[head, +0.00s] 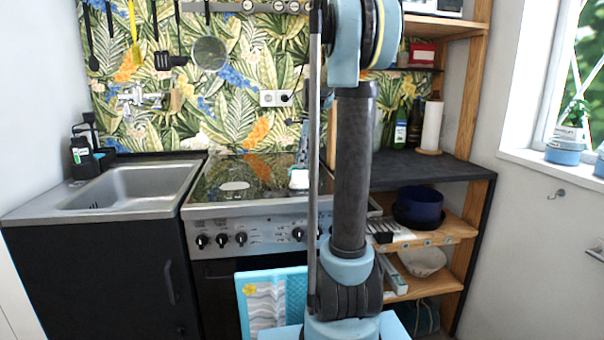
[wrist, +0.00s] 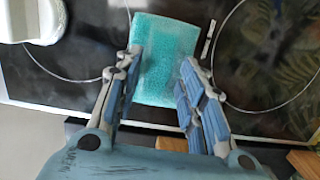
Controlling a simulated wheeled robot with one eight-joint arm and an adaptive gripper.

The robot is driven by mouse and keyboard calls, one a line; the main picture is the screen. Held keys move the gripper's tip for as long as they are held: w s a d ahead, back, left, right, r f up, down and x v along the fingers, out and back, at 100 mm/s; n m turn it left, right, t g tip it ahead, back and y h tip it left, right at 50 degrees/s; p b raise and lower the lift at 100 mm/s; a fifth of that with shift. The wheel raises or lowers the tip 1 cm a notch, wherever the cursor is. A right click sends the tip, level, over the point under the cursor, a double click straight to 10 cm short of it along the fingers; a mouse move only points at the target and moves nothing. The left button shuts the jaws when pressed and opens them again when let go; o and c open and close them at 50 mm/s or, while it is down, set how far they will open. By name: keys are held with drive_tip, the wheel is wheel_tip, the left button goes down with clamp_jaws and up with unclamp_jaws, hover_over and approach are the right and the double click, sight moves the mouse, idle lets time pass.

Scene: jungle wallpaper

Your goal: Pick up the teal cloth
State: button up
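The teal cloth (wrist: 166,32) shows in the wrist view as a flat, slightly rough rectangle on the dark glass stovetop. My gripper (wrist: 161,58) is open, with its two blue-padded fingers apart and pointing toward the cloth. The fingertips overlap the cloth's left and right sides in the picture, and part of the cloth shows between them. I cannot tell whether the fingers touch it. In the head view I cannot make out the cloth; my arm covers part of the stove (head: 225,208).
A white object (wrist: 32,20) lies on the stovetop to the left of the cloth. The sink (head: 135,188) is left of the stove. Wooden shelves (head: 455,225) with a blue pot (head: 420,205) stand on the right. Utensils and a strainer (head: 209,54) hang above.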

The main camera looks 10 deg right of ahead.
drive_tip(key=shift+f, duration=0.4)
drive_tip(key=shift+a, duration=0.1)
clamp_jaws()
drive_tip(key=shift+r, duration=0.15)
wheel_tip(320, 180, up, 10)
drive_tip(key=c, duration=0.6)
unclamp_jaws()
drive_tip(key=shift+c, duration=0.2)
clamp_jaws()
